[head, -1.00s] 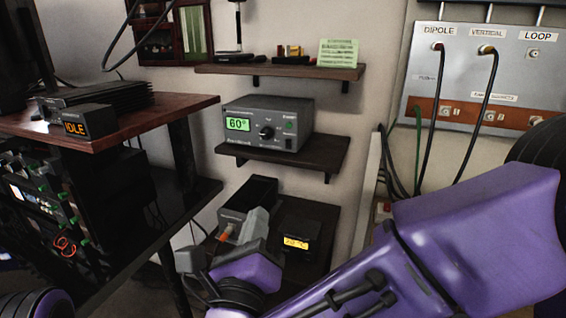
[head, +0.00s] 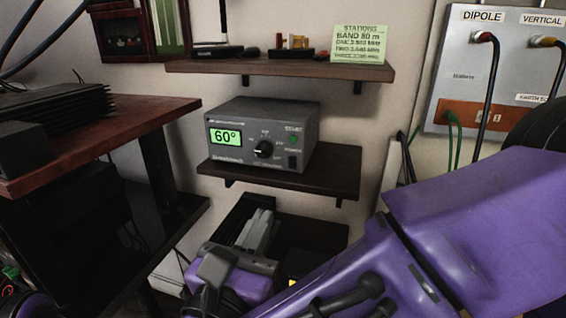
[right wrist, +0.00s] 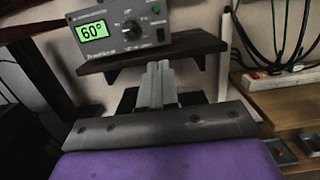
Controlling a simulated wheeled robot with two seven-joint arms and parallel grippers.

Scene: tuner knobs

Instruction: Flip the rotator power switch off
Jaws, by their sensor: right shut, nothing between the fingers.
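The rotator control box (head: 262,137) is grey and stands on the middle wall shelf. Its green display reads 60°, and it has a black knob (head: 263,149) and a green light (head: 292,139). A small dark power switch (head: 292,163) sits at its lower right; its position is too small to tell. The box also shows at the top of the right wrist view (right wrist: 121,34). My right gripper (head: 264,217) is shut and empty, below and apart from the box, its fingers pointing up toward the shelf. The fingers show in the right wrist view (right wrist: 158,70). My left gripper is out of view.
The middle shelf (head: 330,173) has its front edge between my right gripper and the box. An upper shelf (head: 280,69) holds small items and a note card (head: 359,43). A dark wooden desk (head: 100,130) stands left; an antenna panel (head: 500,75) with cables is right.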

